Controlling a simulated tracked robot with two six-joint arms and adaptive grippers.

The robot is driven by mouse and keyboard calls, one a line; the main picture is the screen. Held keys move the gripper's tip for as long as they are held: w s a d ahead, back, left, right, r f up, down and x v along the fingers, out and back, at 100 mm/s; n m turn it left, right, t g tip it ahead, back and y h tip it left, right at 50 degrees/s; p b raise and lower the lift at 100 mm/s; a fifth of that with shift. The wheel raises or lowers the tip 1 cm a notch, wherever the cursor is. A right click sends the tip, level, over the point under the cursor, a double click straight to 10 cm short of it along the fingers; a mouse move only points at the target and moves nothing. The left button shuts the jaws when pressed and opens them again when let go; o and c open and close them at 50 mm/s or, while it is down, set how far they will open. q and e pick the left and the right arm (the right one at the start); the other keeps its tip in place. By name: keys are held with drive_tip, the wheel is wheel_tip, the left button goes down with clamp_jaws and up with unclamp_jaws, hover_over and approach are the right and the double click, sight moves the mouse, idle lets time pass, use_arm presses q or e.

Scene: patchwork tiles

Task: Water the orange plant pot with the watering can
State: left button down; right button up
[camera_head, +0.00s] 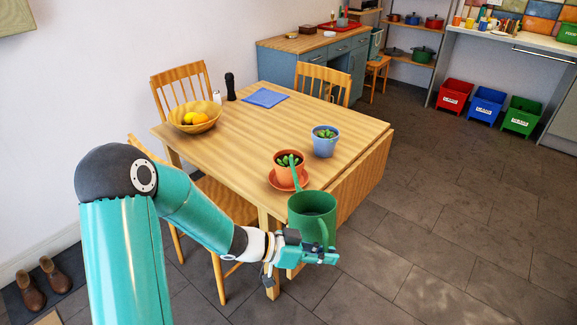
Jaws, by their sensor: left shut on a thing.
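The orange plant pot (289,171) stands upright on an orange saucer (274,181) near the table's front corner, with a green plant in it. The green watering can (312,213) is in front of it, beyond the table edge. My left gripper (318,254) is shut on the watering can at its lower right, by the handle side. The can's spout (295,172) rises up and left and overlaps the orange pot in the picture. The can looks about upright. I see no water coming out. My right gripper is not in view.
A blue plant pot (324,147) stands on the wooden table (236,140) behind the orange one. A fruit bowl (196,121), a pepper mill (230,87) and a blue napkin (265,98) are farther back. Chairs (224,196) stand around it. The floor at right is clear.

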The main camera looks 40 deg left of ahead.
use_arm(q)
drive_tip(key=shift+r, duration=0.15)
drive_tip(key=f+b, duration=0.1)
drive_tip(key=b, duration=0.2)
drive_tip(key=shift+f+m, duration=0.35)
drive_tip(key=shift+m, duration=0.05)
drive_tip(key=shift+d+f+t+y+b, duration=0.1)
drive_tip(key=shift+t+y+b, duration=0.2)
drive_tip(key=shift+b, duration=0.05)
drive_tip(key=shift+f+m+b, duration=0.3)
drive_tip(key=shift+m+b, duration=0.1)
drive_tip(key=shift+b, duration=0.4)
drive_tip(key=shift+s+d+b, duration=0.1)
drive_tip(key=shift+b, duration=0.3)
drive_tip(key=shift+r, duration=0.1)
